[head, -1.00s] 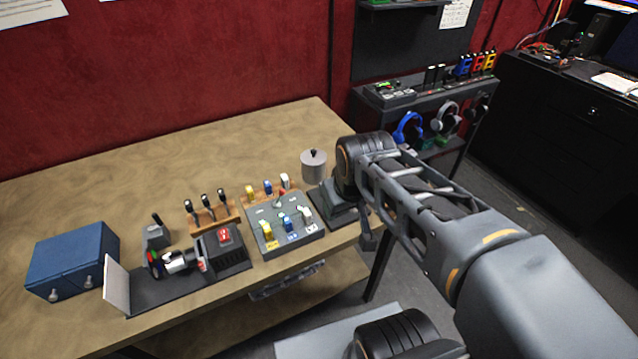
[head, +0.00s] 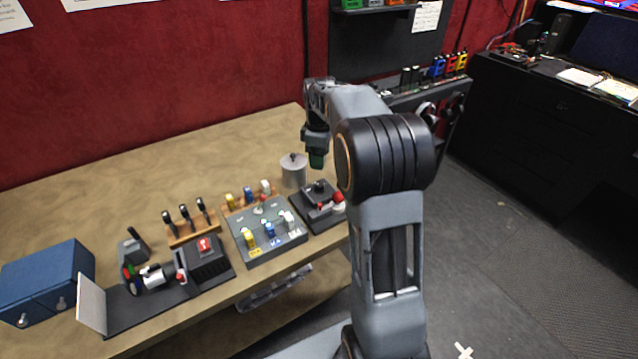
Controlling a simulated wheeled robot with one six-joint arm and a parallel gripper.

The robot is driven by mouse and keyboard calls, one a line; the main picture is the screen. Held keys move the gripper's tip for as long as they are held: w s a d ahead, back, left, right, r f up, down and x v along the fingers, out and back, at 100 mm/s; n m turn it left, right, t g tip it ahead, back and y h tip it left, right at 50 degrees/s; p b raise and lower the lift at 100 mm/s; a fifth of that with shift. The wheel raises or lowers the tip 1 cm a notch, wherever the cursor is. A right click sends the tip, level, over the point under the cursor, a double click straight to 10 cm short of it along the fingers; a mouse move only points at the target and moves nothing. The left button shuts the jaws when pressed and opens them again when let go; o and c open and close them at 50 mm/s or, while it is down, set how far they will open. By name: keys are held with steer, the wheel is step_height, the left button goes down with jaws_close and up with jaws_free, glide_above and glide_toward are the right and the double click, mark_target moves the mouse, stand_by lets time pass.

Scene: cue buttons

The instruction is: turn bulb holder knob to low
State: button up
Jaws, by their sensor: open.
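My gripper (head: 316,160) points down over the table, just right of and above the grey lidded pot (head: 293,172). It is open and small in view; its fingertips look dark green, and I see nothing held. I cannot tell for sure which thing is the bulb holder. A black-based unit with a dark knob and a red-and-white part (head: 322,205) sits at the table's right end, below and apart from my gripper. A black box with a red switch (head: 205,247) stands further left, beside a white cylinder (head: 157,276). No knob setting is readable.
A grey panel with yellow, blue and white plugs (head: 266,238) lies mid-row. The table's back half (head: 190,150) is clear.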

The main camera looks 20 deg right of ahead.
mark_target(319, 184)
step_height(319, 184, down, 10)
steer(key=shift+f, duration=0.15)
stand_by(0.3)
steer(key=shift+c, duration=0.2)
steer(key=c, duration=0.9)
